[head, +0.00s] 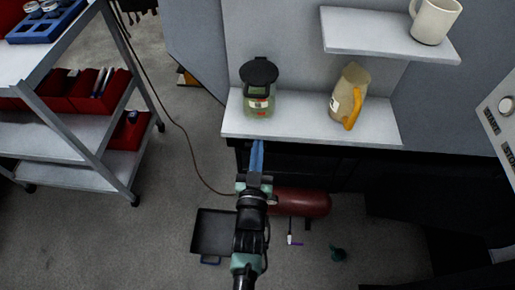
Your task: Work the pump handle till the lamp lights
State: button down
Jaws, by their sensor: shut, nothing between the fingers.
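A small green unit with a black round top (259,88) stands on the white lower shelf, left of its middle. It looks like the pump, but I cannot make out a separate handle. A small red spot (262,114) shows low on its front; I cannot tell whether it is a lamp or lit. My gripper (258,146) is in front of the shelf edge, just below the unit in the picture. Its blue fingers are together, with nothing between them, and appear apart from the unit.
A beige jug with an orange handle (349,96) stands right on the lower shelf (300,124). A white mug (434,21) is on the upper shelf (365,33). A trolley (82,127) stands left. A red cylinder (303,202) and black tray (214,232) lie below.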

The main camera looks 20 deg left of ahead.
jog(key=shift+f, duration=0.1)
jog(key=shift+s+f+t+b, duration=0.15)
jog(key=shift+f+t+b, duration=0.15)
jog(key=shift+b, duration=0.9)
notch_tip(320, 180, down, 6)
jog(key=t+y+b, duration=0.1)
jog(key=t+b, duration=0.4)
jog(key=b, duration=1.7)
jog(key=shift+s+f+t+y+b, duration=0.25)
jog(key=shift+s+t+y+b, duration=0.05)
jog(key=shift+y+b, duration=0.1)
jog(key=shift+d+b, duration=0.1)
jog(key=shift+b, duration=0.5)
jog(key=shift+f, duration=0.1)
